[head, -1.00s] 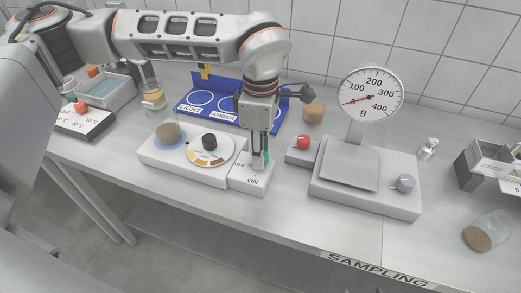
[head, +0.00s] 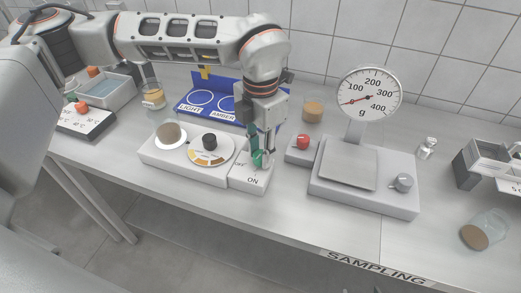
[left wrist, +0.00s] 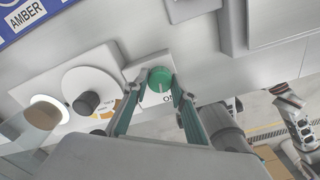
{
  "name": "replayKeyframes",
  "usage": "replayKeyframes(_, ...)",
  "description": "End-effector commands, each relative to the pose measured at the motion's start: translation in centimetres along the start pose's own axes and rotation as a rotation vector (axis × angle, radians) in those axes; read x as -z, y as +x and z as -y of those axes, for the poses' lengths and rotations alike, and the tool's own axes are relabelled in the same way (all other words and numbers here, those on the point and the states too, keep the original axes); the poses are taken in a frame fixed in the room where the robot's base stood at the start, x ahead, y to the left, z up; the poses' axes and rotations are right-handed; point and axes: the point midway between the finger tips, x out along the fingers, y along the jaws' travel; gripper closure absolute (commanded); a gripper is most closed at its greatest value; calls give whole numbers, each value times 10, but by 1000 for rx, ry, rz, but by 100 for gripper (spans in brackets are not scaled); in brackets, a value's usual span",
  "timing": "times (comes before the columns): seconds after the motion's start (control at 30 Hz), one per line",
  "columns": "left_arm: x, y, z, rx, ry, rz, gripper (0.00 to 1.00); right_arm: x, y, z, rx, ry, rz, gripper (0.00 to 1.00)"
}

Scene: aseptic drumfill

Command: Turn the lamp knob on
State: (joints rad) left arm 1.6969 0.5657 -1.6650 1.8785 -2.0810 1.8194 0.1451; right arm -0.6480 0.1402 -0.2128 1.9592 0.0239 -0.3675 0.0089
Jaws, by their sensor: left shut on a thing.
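The green lamp knob (left wrist: 160,78) sits on the white switch box (head: 250,181) with the ON label. My left gripper (head: 257,161) comes down from above onto it. In the left wrist view, the gripper's two fingers (left wrist: 156,91) are on either side of the knob, shut on it. The round lamp plate (head: 163,143) on the white unit glows white, with a jar of tan material (head: 168,132) on it. The OFF label is partly covered by the fingers.
A black dial (head: 209,141) stands beside the switch box. A scale (head: 349,162) and a red button (head: 303,142) are just to the right. A blue LIGHT/AMBER board (head: 188,113) and a jar (head: 313,111) stand behind.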

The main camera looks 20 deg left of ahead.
Motion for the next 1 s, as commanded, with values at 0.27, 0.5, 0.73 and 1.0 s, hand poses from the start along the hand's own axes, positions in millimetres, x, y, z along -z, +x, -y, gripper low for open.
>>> replayKeyframes(0.27, 0, 0, 0, 0, -146, 1, 96, 2, 0, 0, -1, 0, -4, 47)
replayKeyframes(0.5, 0, -1, 0, 0, -200, 1, 96, 4, 0, -1, -1, 0, -7, 47)
replayKeyframes(0.73, 0, -1, 0, 0, -210, 1, 96, 4, 0, -1, -2, 0, -6, 47)
replayKeyframes(1.0, 0, -1, 0, 0, -208, 2, 62, 2, 0, 0, -1, 0, -3, 47)
